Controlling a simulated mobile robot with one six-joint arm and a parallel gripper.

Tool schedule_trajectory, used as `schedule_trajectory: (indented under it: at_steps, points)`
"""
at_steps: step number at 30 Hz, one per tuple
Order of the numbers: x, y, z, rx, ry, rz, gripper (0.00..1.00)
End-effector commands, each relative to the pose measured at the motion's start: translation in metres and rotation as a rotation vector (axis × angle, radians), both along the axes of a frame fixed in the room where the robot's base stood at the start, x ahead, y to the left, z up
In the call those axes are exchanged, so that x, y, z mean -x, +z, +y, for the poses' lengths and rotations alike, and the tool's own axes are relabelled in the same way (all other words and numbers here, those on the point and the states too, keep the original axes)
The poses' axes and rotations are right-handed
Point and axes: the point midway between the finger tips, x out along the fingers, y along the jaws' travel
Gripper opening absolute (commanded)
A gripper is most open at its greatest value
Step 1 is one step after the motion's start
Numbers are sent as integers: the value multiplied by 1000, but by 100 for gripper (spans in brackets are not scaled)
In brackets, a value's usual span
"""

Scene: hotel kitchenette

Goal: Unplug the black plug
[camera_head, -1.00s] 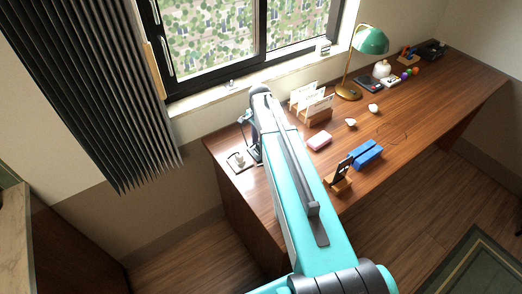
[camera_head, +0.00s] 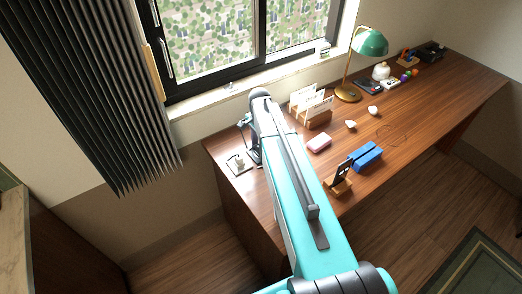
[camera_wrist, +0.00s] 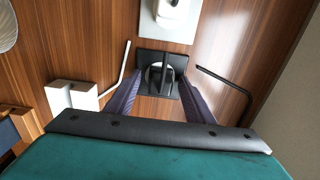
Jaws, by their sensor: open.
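The black plug (camera_wrist: 168,70) sits in a round grey socket on a dark square plate (camera_wrist: 143,60) on the wooden desk, in the wrist view. My gripper (camera_wrist: 160,86) is open, with its two purple-grey fingers on either side of the plug. I cannot tell whether either finger touches it. In the head view my gripper (camera_head: 248,135) is down at the desk's near left end, and my arm hides most of the black plug there. A white plug (camera_wrist: 172,10) on a pale plate lies just beyond the dark plate; it also shows in the head view (camera_head: 237,161).
A white blocky object (camera_wrist: 72,96) lies left of my gripper in the wrist view. The window wall stands behind.

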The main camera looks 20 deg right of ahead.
Motion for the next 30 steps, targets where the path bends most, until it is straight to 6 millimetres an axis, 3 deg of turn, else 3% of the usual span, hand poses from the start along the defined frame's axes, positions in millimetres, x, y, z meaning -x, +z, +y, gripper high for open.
schedule_trajectory:
  at_steps: [19, 20, 28, 30]
  points:
    - [0, 0, 1, 0, 1, 0, 48]
    - [0, 0, 1, 0, 1, 0, 47]
    - [0, 0, 1, 0, 2, 0, 1]
    - [0, 0, 1, 0, 2, 0, 0]
